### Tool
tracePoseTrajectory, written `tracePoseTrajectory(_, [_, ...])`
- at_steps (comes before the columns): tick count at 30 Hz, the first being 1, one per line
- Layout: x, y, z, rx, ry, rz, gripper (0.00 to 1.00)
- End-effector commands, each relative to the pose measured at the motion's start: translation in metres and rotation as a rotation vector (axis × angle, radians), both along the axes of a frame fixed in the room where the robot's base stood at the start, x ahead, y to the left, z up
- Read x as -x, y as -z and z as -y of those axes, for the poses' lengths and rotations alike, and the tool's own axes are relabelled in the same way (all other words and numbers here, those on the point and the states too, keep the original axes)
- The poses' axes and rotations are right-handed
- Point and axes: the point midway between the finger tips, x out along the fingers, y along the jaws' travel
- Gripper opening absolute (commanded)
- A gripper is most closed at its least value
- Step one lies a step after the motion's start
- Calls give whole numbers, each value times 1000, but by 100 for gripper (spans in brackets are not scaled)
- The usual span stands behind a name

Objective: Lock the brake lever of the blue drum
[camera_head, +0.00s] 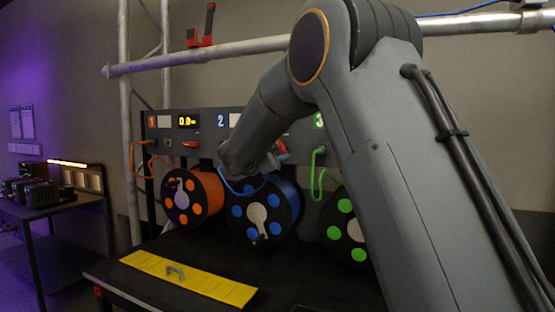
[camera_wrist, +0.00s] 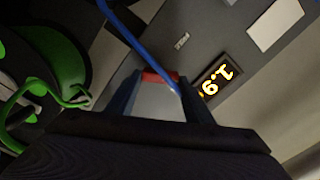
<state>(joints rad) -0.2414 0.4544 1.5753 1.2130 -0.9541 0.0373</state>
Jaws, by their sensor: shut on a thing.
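The blue drum (camera_head: 238,211) stands in the middle of the rack under the number 2, with a black flange and blue spots. A red brake lever (camera_head: 281,149) shows just right of my wrist, above the blue drum. In the wrist view, the red lever (camera_wrist: 160,77) lies between the fingertips of my gripper (camera_wrist: 158,88), which is shut on it. In the head view my arm hides most of the gripper and the grip itself. Whether the lever is locked cannot be told.
A blue cable (camera_wrist: 135,40) passes close by my fingers. The orange drum (camera_head: 207,183) stands left and the green drum (camera_head: 337,217) right, partly behind my arm. A yellow plate with a handle (camera_head: 190,279) lies on the dark bench in front. A pipe (camera_head: 230,49) runs above.

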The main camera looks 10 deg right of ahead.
Motion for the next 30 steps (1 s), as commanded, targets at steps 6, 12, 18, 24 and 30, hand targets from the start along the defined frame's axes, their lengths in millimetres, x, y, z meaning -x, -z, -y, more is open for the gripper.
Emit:
tracePoseTrajectory(6, [0,4,1,-161,0,120,24])
tracePoseTrajectory(12, [0,4,1,-288,-1,210,24])
tracePoseTrajectory(18, [1,3,2,-376,0,274,24])
tracePoseTrajectory(24, [1,3,2,-428,0,311,24])
tracePoseTrajectory(30, [1,2,2,-446,0,324,25])
